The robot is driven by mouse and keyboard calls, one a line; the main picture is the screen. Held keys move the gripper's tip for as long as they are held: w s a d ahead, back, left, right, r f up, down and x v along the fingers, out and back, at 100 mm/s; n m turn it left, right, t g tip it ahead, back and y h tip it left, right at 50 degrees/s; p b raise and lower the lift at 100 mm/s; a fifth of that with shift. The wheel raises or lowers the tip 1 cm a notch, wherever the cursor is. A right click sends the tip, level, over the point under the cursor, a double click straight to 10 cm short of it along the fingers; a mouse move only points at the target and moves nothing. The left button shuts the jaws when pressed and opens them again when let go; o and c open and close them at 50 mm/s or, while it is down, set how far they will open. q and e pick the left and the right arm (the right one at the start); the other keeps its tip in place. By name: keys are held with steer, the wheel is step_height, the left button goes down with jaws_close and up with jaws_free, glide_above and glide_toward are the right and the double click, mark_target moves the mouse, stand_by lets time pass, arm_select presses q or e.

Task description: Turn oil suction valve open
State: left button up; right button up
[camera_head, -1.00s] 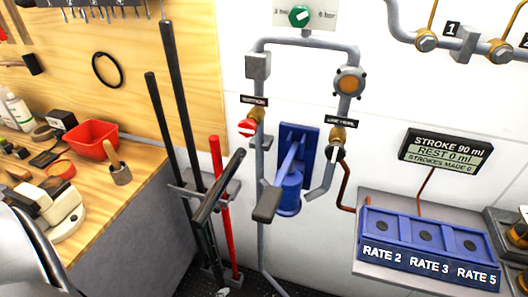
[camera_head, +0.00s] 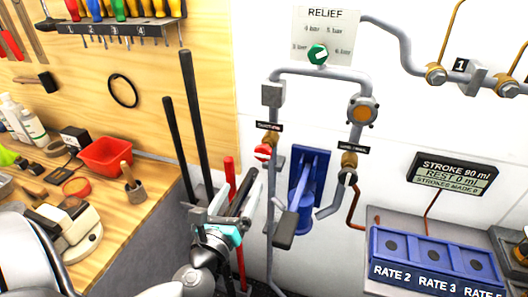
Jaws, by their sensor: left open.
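The suction valve has a red and white knob (camera_head: 263,152) on a brass body (camera_head: 271,137), on the left vertical pipe under a small black label (camera_head: 268,126). The label is too small to read surely. My left gripper (camera_head: 238,196) is open and empty, below and a little left of the red knob, apart from it. Its fingers point up toward the knob and overlap the black and red bars behind. My right gripper is not in view.
A blue hand pump (camera_head: 310,185) with a dark-tipped lever (camera_head: 284,228) stands right of the suction valve. Tall black bars (camera_head: 195,110) and a red bar (camera_head: 229,172) stand behind my gripper. A green relief knob (camera_head: 317,54) is above. The workbench (camera_head: 146,205) is left.

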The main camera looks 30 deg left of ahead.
mark_target(261, 157)
arm_select(q)
steer(key=shift+m+h, duration=0.3)
steer(key=shift+m, duration=0.5)
steer(key=x, duration=0.9)
steer(key=p+x, duration=0.1)
steer(key=x, duration=0.4)
steer(key=shift+w+d+r, duration=0.1)
steer(key=shift+d+r, duration=0.1)
steer(key=shift+d, duration=0.15)
steer(key=shift+w+a, duration=0.15)
steer(key=shift+w, duration=0.5)
steer(key=c, duration=1.4)
